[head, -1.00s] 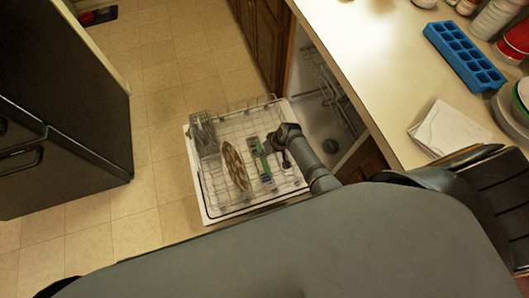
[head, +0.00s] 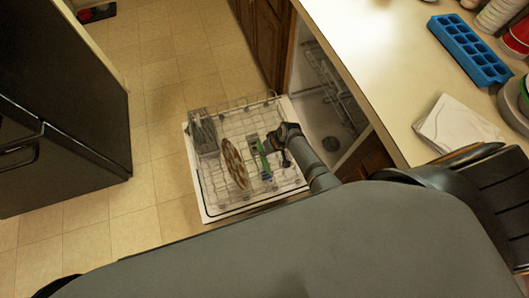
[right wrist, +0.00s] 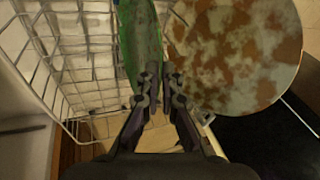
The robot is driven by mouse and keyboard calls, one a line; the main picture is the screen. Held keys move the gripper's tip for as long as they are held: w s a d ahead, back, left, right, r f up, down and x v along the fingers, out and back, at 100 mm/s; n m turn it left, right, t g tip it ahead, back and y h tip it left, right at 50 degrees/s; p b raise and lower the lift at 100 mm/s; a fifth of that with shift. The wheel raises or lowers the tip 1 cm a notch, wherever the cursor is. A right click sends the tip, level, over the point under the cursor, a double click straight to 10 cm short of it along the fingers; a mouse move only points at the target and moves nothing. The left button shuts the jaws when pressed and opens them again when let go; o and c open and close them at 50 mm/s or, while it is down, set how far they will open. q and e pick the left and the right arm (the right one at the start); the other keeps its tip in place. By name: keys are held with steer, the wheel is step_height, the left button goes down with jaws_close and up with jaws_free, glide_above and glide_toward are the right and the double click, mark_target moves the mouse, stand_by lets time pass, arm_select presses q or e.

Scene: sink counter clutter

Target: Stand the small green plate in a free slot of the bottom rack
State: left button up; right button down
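The small green plate (head: 261,156) stands nearly edge-on in the pulled-out bottom rack (head: 214,206) of the dishwasher. In the right wrist view the green plate (right wrist: 139,40) rises just beyond my fingertips, mostly left of the gap between them. My right gripper (head: 262,147) is at the plate's upper part. The fingers, seen in the right wrist view (right wrist: 162,78), are close together with a narrow gap. I cannot tell whether they pinch the rim. The plate's lower edge is hidden. My left gripper is out of view.
A brown-patterned plate (head: 235,164) stands left of the green one; it fills the right of the wrist view (right wrist: 235,50). A blue item (head: 268,174) is close by in the rack. A grey basket (head: 203,132) is at the rack's left. The counter (head: 400,90) is on the right.

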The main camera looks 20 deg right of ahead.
steer(key=shift+f, duration=0.35)
steer(key=c, duration=1.4)
jaws_free()
steer(key=shift+c, duration=0.2)
steer(key=v, duration=1.2)
steer(key=s+d+f+m+h+p, duration=0.25)
steer(key=s+d+f+p, duration=0.35)
steer(key=s+f, duration=0.8)
steer(key=s+d+f+n+h+p, duration=0.1)
steer(key=s+d+f, duration=0.1)
steer(key=s, duration=0.7)
steer(key=s+d+f+g+h, duration=0.1)
steer(key=s+d+f, duration=0.1)
steer(key=s+f, duration=0.3)
steer(key=s, duration=0.4)
steer(key=shift+n+p, duration=0.35)
steer(key=shift+p, duration=0.05)
